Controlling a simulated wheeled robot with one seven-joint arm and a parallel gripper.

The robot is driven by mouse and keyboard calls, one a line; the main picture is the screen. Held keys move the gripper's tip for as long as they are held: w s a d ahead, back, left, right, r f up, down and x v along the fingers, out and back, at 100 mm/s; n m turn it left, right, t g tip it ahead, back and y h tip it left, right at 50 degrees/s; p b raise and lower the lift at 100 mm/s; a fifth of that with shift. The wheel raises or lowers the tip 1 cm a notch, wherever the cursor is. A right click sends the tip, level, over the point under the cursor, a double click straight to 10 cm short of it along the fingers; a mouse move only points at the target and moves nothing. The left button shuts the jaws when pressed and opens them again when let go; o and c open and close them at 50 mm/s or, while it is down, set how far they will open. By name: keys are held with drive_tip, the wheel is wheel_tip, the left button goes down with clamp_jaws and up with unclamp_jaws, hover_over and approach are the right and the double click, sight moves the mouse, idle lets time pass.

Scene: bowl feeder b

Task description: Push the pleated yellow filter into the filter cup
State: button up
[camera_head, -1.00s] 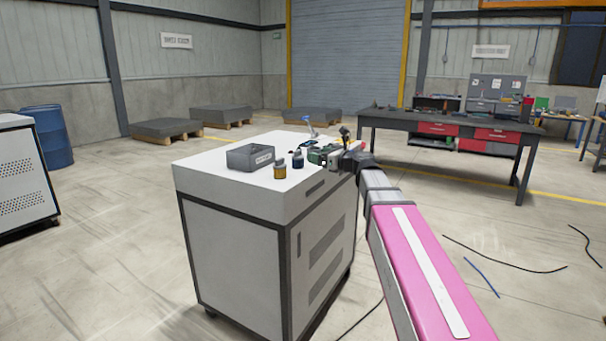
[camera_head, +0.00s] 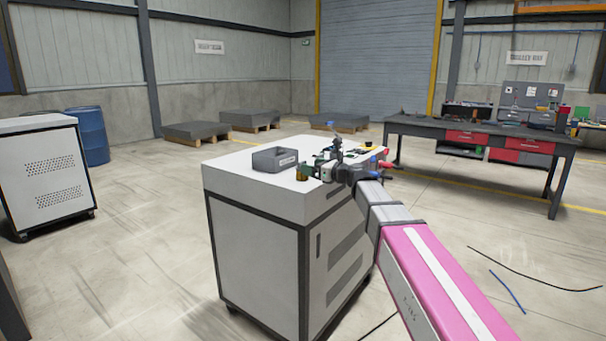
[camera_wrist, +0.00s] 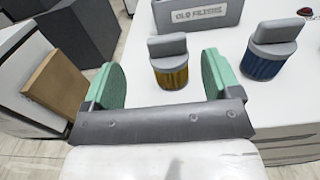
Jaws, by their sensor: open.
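The pleated yellow filter (camera_wrist: 171,78) stands upright on the white cabinet top, with a grey tab-like grip above it. In the wrist view it lies ahead of my gripper (camera_wrist: 160,70), between the lines of the two green-padded jaws. My gripper is open, and no contact with the filter shows. In the head view the yellow filter (camera_head: 301,174) is just left of my gripper (camera_head: 326,172). A similar blue filter (camera_wrist: 264,62) stands to the right, beyond the right jaw. I cannot make out the filter cup in either view.
A grey bin labelled "OLD FILTERS" (camera_wrist: 196,18) stands behind the filters on the white cabinet (camera_head: 255,235). Several small items crowd the cabinet top behind my gripper. A dark workbench (camera_head: 480,135) stands at the back right. The cabinet top's front left is clear.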

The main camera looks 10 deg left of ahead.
drive_tip(key=x, duration=0.5)
drive_tip(key=shift+w+a, duration=0.2)
drive_tip(key=shift+w, duration=0.35)
drive_tip(key=c, duration=1)
